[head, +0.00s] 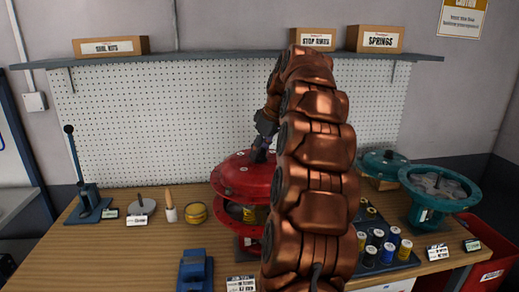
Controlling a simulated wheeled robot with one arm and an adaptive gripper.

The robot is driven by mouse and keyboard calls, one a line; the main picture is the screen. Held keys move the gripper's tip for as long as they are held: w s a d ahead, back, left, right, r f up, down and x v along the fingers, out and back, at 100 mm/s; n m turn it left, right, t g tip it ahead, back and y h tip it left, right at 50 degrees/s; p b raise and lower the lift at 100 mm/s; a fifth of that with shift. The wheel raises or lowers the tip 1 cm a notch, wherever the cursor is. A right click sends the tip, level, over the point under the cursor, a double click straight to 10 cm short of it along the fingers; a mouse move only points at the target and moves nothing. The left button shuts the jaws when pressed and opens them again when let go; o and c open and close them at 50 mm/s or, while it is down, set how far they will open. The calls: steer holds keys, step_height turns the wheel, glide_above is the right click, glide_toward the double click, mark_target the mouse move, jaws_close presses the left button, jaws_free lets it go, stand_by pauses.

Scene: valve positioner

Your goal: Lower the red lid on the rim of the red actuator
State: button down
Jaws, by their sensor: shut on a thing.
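The red lid (240,177) is a domed disc with small studs near its edge. It hangs above the red actuator (228,213), with a gap between them at the left side. The actuator stands on the bench, and its rim and body show below the lid. My gripper (262,150) is shut on the top of the red lid, near its middle. My copper arm hides the right side of both the lid and the actuator, so I cannot tell how they line up there.
A teal actuator (434,187) and a teal lid (384,162) are at the right. A dark tray (400,264) holds several coloured cylinders. A blue block (195,272), a yellow tin (196,213) and a lever press (88,205) stand at the left. Pegboard (150,130) closes the back.

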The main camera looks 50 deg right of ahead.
steer(key=shift+f+b, duration=0.8)
steer(key=shift+f, duration=2.05)
steer(key=shift+f+b, duration=0.25)
steer(key=shift+b, duration=0.4)
steer(key=shift+f+b, duration=0.95)
steer(key=shift+f, duration=0.5)
steer(key=c, duration=0.7)
jaws_free()
steer(key=shift+o, duration=0.2)
steer(key=shift+f, duration=0.1)
steer(key=shift+v, duration=6.05)
